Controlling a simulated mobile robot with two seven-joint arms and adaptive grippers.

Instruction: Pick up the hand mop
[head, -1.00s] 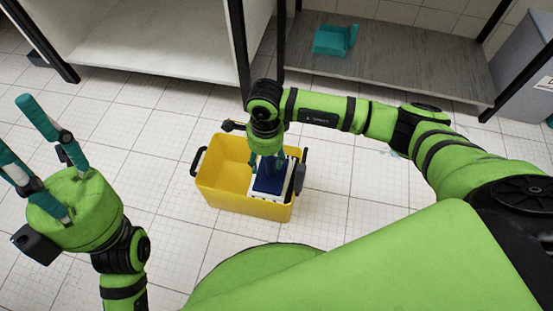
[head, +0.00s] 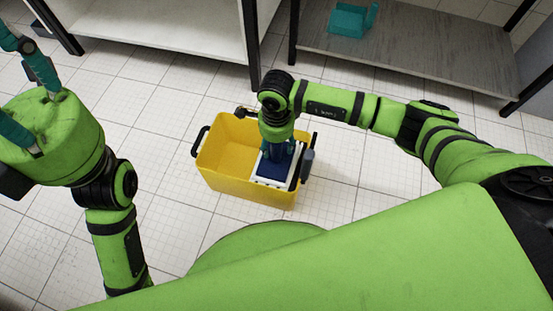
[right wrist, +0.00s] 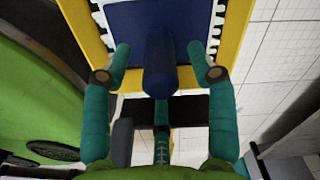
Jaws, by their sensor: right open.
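The hand mop (head: 273,170) is a blue block with a white base, at the right end of the yellow bucket (head: 228,187). In the right wrist view its blue round handle (right wrist: 160,68) points towards the camera. My right gripper (right wrist: 160,48) is open, with one teal finger on each side of the handle and visible gaps to both. In the head view this gripper hangs over the mop and hides part of it. My left gripper (head: 14,88) is at the left edge with its fingers spread apart and empty; its tips are partly cut off.
A teal dustpan (head: 349,20) lies on the grey shelf (head: 425,45) behind. A white shelf (head: 165,30) with black posts stands at the back left. The tiled floor (head: 170,110) around the bucket is mostly clear.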

